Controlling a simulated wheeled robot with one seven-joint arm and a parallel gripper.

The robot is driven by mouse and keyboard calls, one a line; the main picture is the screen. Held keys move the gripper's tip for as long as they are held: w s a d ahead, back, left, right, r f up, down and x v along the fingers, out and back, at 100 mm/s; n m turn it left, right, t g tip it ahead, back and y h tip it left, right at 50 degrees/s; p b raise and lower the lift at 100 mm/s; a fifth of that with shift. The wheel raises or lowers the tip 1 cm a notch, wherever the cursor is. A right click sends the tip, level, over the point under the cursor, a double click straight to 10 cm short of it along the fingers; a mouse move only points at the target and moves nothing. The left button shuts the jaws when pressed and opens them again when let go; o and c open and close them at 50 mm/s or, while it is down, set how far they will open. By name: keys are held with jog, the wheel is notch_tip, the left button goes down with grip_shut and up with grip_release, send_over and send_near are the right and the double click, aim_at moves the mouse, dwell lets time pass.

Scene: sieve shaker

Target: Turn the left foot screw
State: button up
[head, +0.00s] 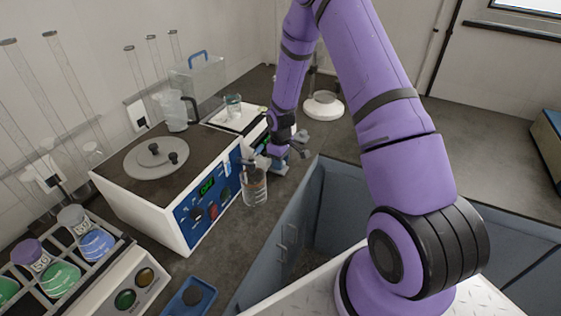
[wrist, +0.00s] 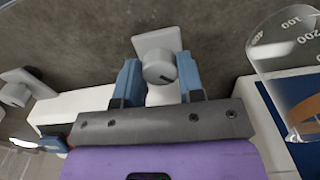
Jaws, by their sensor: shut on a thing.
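The left foot screw (wrist: 158,68) is a round light-grey knob with a dark index mark, on a pale square foot plate (wrist: 152,42). In the wrist view my gripper (wrist: 159,78) has its two blue fingers on either side of the knob, shut on it. In the head view my gripper (head: 281,163) is low at the front of the white balance (head: 236,119), beside the blue-fronted box. There the held knob is mostly hidden by the fingers. Another foot screw (wrist: 15,93) shows at the left of the wrist view, apart from my gripper.
A glass beaker (head: 254,188) stands close to my gripper; it also shows in the wrist view (wrist: 290,62). The blue-fronted box (head: 185,200) is at left. A round white stand (head: 323,105) stands behind. An open blue-grey drawer area (head: 325,215) lies in front.

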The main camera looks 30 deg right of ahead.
jog(key=n, duration=0.3)
jog(key=shift+n, duration=2.1)
jog(key=o, duration=0.6)
jog(key=shift+o, duration=0.2)
jog(key=shift+r, duration=0.1)
notch_tip(320, 180, up, 11)
